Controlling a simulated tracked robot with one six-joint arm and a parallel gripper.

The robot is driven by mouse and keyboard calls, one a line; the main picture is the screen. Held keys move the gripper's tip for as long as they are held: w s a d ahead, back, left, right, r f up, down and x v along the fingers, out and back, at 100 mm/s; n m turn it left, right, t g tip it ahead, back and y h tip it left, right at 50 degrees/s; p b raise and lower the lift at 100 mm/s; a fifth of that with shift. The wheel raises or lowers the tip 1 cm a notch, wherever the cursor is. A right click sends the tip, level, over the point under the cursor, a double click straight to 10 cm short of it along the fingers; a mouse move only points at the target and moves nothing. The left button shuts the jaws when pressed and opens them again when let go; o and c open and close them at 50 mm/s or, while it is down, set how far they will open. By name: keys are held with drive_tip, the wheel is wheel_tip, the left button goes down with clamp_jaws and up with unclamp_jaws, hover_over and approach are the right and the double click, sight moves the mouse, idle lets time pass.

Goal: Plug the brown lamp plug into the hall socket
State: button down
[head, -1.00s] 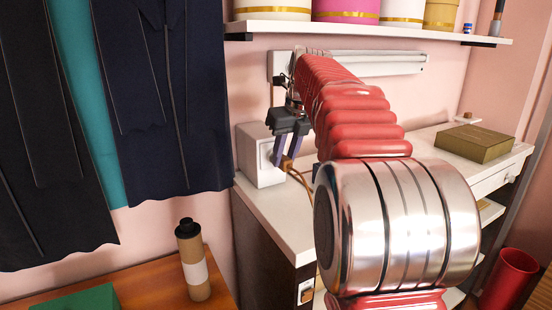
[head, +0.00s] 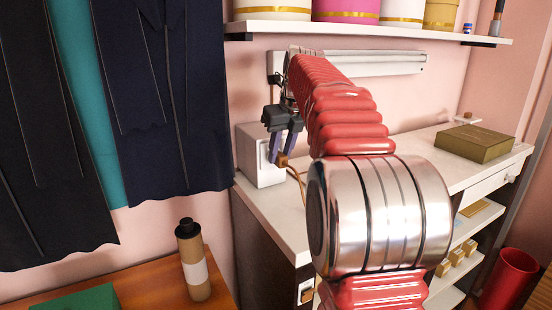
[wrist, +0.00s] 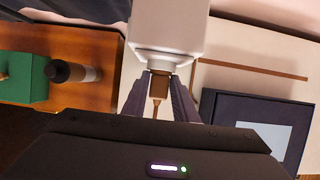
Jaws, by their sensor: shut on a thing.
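My gripper (head: 283,150) is shut on the brown plug (head: 282,160), beside a white box (head: 259,168) on the counter. A brown cable (head: 298,181) hangs from the plug. In the wrist view the plug (wrist: 159,84) sits between the fingertips of my gripper (wrist: 160,92), its front end at the round grey collar on the white box (wrist: 165,30). I cannot tell whether the plug is in the collar or only against it. A small white plate with a brown part (head: 306,292) shows on the cabinet's side.
The white counter (head: 410,160) has a flat olive box (head: 474,143) at its right. A shelf (head: 370,29) with tubs hangs above. Dark garments (head: 160,110) hang at left, over a wooden table (head: 150,275) with a brown bottle (head: 194,262).

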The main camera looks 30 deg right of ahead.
idle(0.3)
drive_tip(key=c, duration=1.3)
unclamp_jaws()
drive_tip(key=shift+w, duration=0.1)
drive_tip(key=shift+c, duration=0.2)
drive_tip(key=v, duration=1.3)
drive_tip(key=shift+r, duration=0.3)
drive_tip(key=shift+s+a, duration=0.15)
drive_tip(key=shift+s, duration=0.05)
